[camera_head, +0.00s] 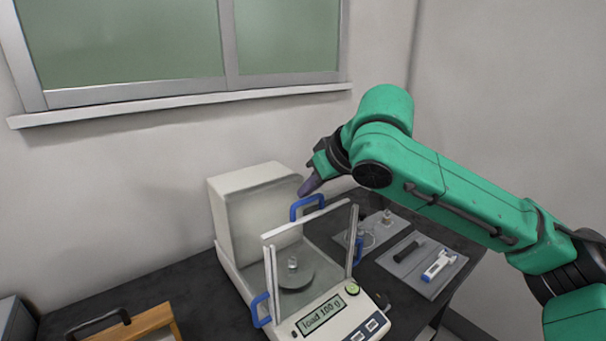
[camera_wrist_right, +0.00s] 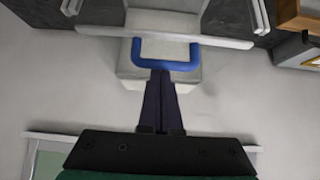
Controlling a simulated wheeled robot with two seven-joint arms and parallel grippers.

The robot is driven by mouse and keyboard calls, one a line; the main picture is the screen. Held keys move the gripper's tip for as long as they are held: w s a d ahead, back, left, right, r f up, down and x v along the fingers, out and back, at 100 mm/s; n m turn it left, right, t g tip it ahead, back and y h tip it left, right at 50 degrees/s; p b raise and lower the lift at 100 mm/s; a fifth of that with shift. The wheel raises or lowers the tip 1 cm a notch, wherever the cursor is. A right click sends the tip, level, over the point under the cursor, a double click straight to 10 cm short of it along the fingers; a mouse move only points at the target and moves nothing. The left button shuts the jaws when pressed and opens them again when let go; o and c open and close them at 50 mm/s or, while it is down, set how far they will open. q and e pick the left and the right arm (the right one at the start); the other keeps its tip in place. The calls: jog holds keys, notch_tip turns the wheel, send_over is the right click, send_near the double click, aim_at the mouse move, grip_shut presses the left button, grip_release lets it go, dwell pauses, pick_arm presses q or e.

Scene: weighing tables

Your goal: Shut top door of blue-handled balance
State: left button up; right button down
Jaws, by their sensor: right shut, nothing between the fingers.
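The blue-handled balance (camera_head: 232,225) stands on the dark table, with a white housing at the back and a glass shield. The top door's blue handle (camera_head: 307,206) is near the rear housing, behind the shield's front top bar; the glass is too clear to trace fully. My right gripper (camera_head: 309,187) is shut and empty, its dark fingertips close to this handle. In the right wrist view the shut fingers (camera_wrist_right: 161,78) point at the blue handle (camera_wrist_right: 165,66), their tips at its crossbar; I cannot tell whether they touch. My left gripper is not in view.
A small metal weight (camera_head: 293,263) is on the pan. The display (camera_head: 322,313) reads "load 100 g". Grey trays (camera_head: 408,278) with small tools lie at right. A wooden box (camera_head: 150,322) with a dark handle is at front left. The wall and window are behind.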

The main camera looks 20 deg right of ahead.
jog(key=shift+s+d, duration=0.1)
jog(key=shift+s, duration=0.05)
jog(key=shift+w+f, duration=0.1)
jog(key=shift+w, duration=0.1)
jog(key=shift+s+d, duration=0.25)
jog(key=shift+s, duration=0.45)
jog(key=shift+s+d, duration=0.2)
jog(key=shift+s, duration=0.45)
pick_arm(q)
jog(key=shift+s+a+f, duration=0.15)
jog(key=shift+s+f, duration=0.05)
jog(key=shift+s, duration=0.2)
pick_arm(e)
jog(key=shift+a, duration=0.1)
jog(key=shift+f, duration=0.1)
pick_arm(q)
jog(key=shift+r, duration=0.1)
